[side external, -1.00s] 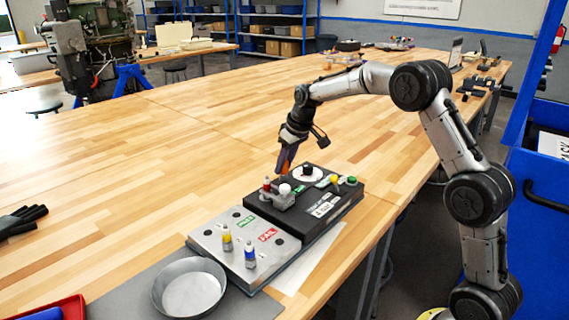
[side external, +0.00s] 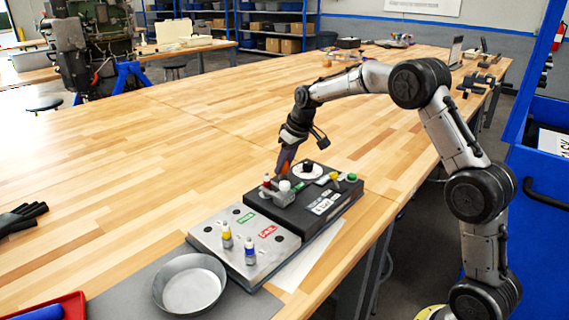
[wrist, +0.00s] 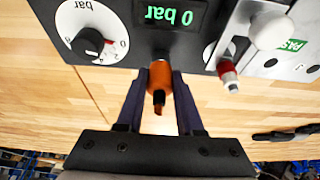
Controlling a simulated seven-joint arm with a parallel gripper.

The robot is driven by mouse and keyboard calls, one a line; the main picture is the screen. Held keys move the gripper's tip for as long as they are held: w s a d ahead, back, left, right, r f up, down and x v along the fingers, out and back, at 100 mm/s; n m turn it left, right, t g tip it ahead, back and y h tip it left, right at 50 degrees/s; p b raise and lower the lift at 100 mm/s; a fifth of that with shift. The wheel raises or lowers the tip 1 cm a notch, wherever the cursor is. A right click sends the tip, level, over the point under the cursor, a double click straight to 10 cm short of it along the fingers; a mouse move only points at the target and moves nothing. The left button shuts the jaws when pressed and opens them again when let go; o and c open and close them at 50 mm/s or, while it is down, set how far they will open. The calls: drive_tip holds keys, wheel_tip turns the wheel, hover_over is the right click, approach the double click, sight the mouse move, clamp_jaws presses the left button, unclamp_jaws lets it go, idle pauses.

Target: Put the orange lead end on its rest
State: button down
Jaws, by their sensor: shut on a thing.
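The orange lead end (wrist: 160,78) is between the two dark fingers of my gripper (wrist: 158,88) in the wrist view, and the gripper is shut on it. It lies against or just beside the edge of the black test box (wrist: 145,30), below the "0 bar" display in that picture. I cannot tell whether it touches the box. In the side view my gripper (side external: 283,168) points down at the box's far left edge, close to the red-capped fitting. The lead's rest is not clearly distinguishable, and the fingers hide part of the lead end.
The box carries a dial (wrist: 92,38), a red-capped fitting (wrist: 228,74) and a white knob (wrist: 272,30). A grey plate (side external: 225,250) with PASS and FAIL labels and two small bottles adjoins it. A metal bowl (side external: 189,286) stands in front.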

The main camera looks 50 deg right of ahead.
drive_tip(key=shift+f, duration=0.35)
drive_tip(key=shift+s+f, duration=0.1)
drive_tip(key=shift+f, duration=0.2)
drive_tip(key=c, duration=0.7)
unclamp_jaws()
drive_tip(key=o, duration=0.4)
drive_tip(key=shift+r, duration=0.25)
drive_tip(key=v, duration=0.7)
